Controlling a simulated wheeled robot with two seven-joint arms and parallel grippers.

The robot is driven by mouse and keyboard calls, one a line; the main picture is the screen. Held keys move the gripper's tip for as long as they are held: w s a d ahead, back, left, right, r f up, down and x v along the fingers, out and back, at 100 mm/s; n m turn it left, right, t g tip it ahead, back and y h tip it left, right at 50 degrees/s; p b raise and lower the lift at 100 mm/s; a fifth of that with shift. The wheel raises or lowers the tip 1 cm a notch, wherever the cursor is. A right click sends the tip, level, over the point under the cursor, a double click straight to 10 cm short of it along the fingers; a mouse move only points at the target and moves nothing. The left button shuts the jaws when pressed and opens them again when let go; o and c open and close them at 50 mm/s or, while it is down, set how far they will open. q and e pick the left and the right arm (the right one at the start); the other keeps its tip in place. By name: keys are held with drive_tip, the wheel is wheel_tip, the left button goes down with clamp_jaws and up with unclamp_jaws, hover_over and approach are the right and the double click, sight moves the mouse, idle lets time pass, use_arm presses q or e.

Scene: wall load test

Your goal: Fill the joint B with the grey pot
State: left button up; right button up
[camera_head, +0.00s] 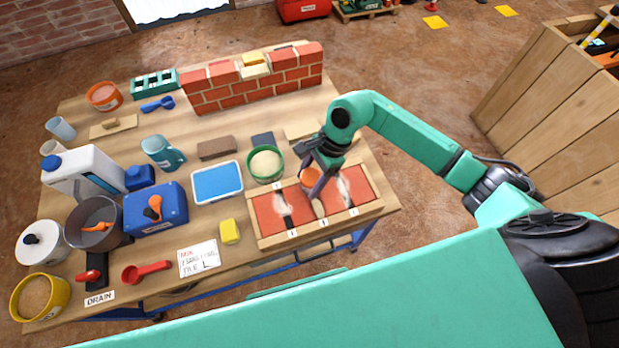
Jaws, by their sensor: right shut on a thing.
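My right gripper (320,184) is over the wooden frame (256,226) at the front right of the table, shut on a small orange pot (309,175). The gripper partly hides the pot, and its contents cannot be made out. The frame holds red bricks (268,215) with joints between them; pale material shows around the middle and right of it. Small labels stand along its front edge (323,222), too small to read, so I cannot tell which joint is B. A dark grey pot (82,240) stands at the left with an orange-handled tool in it. My left gripper is not in view.
A low brick wall (235,92) stands at the back. Jugs, tubs and a white canister (80,175) crowd the left side.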

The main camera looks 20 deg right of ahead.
drive_tip(key=shift+s, duration=0.1)
drive_tip(key=shift+r+p, duration=1.95)
drive_tip(key=shift+r, duration=1.55)
drive_tip(key=shift+f, duration=0.1)
